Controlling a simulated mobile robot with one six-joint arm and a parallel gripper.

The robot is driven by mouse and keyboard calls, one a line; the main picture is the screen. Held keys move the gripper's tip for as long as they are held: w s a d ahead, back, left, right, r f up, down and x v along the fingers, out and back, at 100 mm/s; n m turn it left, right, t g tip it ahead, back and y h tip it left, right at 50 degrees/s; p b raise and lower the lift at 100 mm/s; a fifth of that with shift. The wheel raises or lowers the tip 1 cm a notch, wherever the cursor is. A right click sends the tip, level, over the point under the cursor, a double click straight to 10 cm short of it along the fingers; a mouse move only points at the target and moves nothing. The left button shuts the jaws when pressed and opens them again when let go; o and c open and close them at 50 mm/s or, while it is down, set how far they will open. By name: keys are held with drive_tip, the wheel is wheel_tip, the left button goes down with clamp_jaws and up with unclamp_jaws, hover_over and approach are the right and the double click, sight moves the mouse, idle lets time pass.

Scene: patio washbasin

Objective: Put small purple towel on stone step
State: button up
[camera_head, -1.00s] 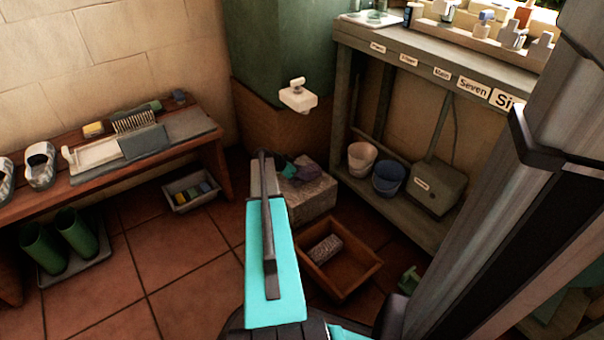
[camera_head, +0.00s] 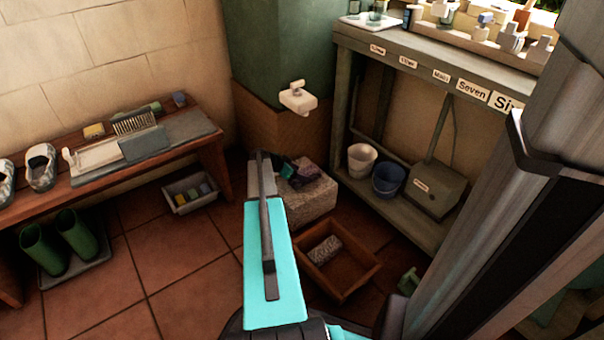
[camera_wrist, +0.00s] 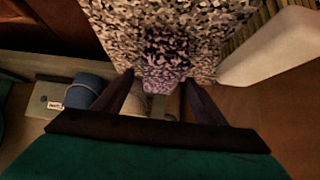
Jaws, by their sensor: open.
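The stone step (camera_head: 312,205) is a pale speckled block on the floor by the green pillar. It fills the upper middle of the wrist view (camera_wrist: 110,25). The small purple towel (camera_wrist: 166,72) is a speckled purple bundle against the step's surface in the wrist view. My gripper (camera_wrist: 158,78) is open, with one dark finger on each side of the towel. In the head view my gripper (camera_head: 303,170) is low over the step top. Its dark fingers and the towel are hard to tell apart there. I cannot tell whether the fingers touch the towel.
A wooden tray (camera_head: 369,272) with a patterned roll stands in front of the step. A white dispenser (camera_head: 297,97) juts from the pillar above. Buckets (camera_head: 388,180) stand on the shelf at right. A grey bin (camera_head: 190,190) lies left, with open tiled floor around it.

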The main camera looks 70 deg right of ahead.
drive_tip(key=p+v, duration=0.3)
drive_tip(key=v, duration=0.7)
drive_tip(key=shift+a, duration=0.2)
drive_tip(key=shift+w+r, duration=0.15)
